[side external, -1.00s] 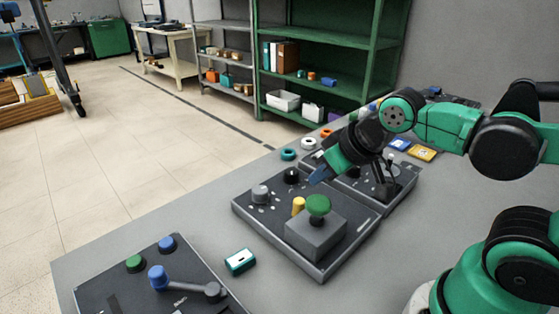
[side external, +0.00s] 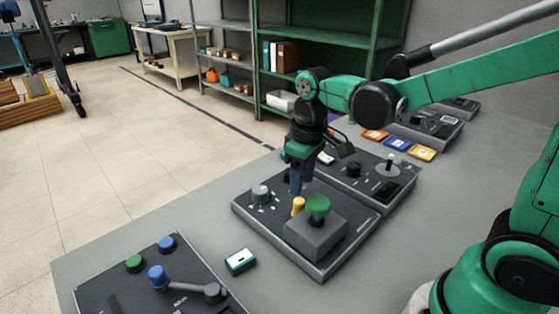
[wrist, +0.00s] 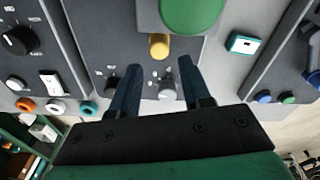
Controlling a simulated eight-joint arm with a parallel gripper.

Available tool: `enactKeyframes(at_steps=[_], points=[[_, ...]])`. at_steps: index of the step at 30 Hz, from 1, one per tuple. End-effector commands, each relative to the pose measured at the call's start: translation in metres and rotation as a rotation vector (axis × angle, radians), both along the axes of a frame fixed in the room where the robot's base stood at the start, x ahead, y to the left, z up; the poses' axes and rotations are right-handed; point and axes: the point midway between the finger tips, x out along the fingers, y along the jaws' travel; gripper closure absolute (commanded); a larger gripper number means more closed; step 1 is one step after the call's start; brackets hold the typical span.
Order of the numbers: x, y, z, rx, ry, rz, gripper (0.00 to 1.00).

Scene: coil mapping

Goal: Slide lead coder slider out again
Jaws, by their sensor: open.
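No part is readably labelled as the lead coder slider, so I cannot tell which one it is. My gripper (side external: 295,191) points down over the middle panel (side external: 248,214), its dark blue fingers just behind the yellow post (side external: 298,206). In the wrist view my gripper (wrist: 160,68) is open, with a gap between the fingers. The yellow post (wrist: 159,46) shows just beyond the fingertips. A grey knob (wrist: 166,89) shows between the fingers and a small black knob (wrist: 112,86) outside the left one. In the side view the fingers hide the black knob.
A green mushroom button (side external: 318,205) on a grey box stands close beside the yellow post. A panel with a lever (side external: 185,285) lies at front left, with a small teal-and-white box (side external: 240,261) near it. Another panel (side external: 400,190) with a black knob adjoins behind.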

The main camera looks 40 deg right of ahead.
Motion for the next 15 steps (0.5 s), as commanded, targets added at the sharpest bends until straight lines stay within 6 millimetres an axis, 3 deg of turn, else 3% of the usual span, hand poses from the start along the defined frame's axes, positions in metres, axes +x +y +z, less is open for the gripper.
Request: enactKeyframes(at_steps=[8, 15], points=[[0.006, -0.001, -0.017, 0.001, 0.074, 0.031, 0.58], [0.006, -0.001, -0.045, 0.000, 0.073, 0.030, 0.58]])
